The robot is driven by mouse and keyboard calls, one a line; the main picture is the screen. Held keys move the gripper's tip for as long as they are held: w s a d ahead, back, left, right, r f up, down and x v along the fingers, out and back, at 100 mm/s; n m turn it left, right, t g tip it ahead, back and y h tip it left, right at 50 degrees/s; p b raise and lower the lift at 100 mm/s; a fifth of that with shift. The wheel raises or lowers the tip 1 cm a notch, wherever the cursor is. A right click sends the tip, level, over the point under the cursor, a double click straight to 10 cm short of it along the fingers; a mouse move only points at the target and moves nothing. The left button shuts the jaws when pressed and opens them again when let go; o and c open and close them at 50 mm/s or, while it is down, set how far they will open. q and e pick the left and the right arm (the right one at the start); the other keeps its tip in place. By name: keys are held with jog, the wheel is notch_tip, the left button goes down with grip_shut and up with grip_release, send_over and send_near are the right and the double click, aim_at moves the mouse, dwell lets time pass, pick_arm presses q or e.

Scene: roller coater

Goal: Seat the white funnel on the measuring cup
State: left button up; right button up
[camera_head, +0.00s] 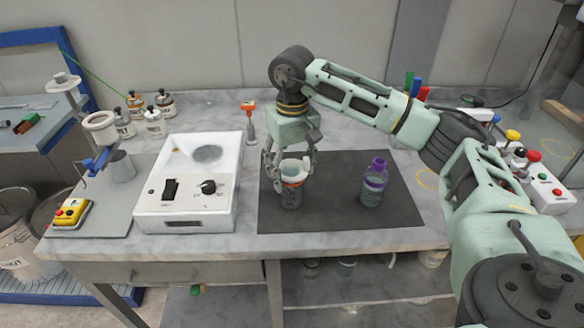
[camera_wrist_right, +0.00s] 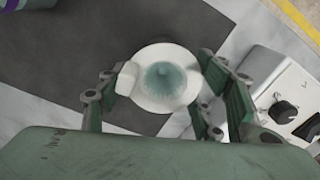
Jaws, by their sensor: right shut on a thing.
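The white funnel (camera_head: 294,165) is between the fingers of my right gripper (camera_head: 289,160), which is shut on it. In the right wrist view the funnel (camera_wrist_right: 137,94) shows from above as a white ring with a side tab and a teal hollow, with a finger on each side. The measuring cup (camera_head: 291,197), a greyish vessel with an orange-red band near its top, stands upright on the dark mat directly below the funnel. The funnel's lower end is hidden, so I cannot tell whether it touches the cup. My left gripper is not in view.
A purple-capped bottle (camera_head: 374,182) stands on the dark mat (camera_head: 335,216) to the right. A white device with a knob and switch (camera_head: 188,185) is close on the left. A small orange-topped bottle (camera_head: 250,122) stands behind. The mat between cup and bottle is clear.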

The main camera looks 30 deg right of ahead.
jog(key=shift+r+p, duration=0.65)
jog(key=shift+r, duration=0.35)
dwell(0.3)
jog(key=o, duration=1.1)
jog(key=shift+r, duration=0.15)
notch_tip(320, 180, up, 12)
jog(key=shift+f, duration=0.2)
